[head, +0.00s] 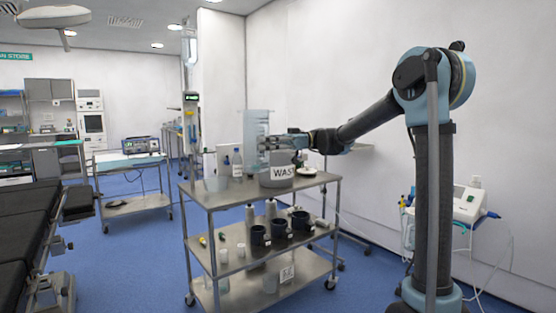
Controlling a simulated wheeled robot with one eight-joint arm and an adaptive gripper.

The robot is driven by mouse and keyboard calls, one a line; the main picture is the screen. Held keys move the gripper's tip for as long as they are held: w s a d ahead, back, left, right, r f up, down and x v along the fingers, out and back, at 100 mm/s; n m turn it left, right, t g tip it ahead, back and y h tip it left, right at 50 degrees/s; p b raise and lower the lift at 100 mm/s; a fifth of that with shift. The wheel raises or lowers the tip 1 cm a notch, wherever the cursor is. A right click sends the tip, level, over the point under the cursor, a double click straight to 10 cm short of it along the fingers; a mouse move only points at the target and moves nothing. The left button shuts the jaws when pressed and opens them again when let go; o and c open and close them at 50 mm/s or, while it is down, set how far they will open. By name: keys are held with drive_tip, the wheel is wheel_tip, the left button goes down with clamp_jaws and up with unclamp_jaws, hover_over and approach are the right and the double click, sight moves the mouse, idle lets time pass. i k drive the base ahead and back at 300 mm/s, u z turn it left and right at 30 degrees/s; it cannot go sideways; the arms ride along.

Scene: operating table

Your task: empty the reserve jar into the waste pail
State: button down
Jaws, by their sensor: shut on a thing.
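The reserve jar (256,122) is a tall clear, bluish container, and it looks upright. My gripper (268,142) reaches in from the right and is shut on the jar's side. The jar is held above the steel cart's top. The waste pail (277,177) is grey with a white label reading "WAS", and stands on that top. The jar's lower end overlaps the pail's upper left in the picture, so I cannot tell if it is over the opening. The jar's contents cannot be made out, and the pail's inside is hidden.
The cart's top shelf (217,190) also holds a labelled bottle (237,163) left of the pail and a small white dish (308,179) to its right. Dark mugs (258,235) and small bottles stand on the middle shelf. A black operating table (25,225) is at left.

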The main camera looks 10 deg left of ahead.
sight(280, 174)
drive_tip(key=i, duration=1)
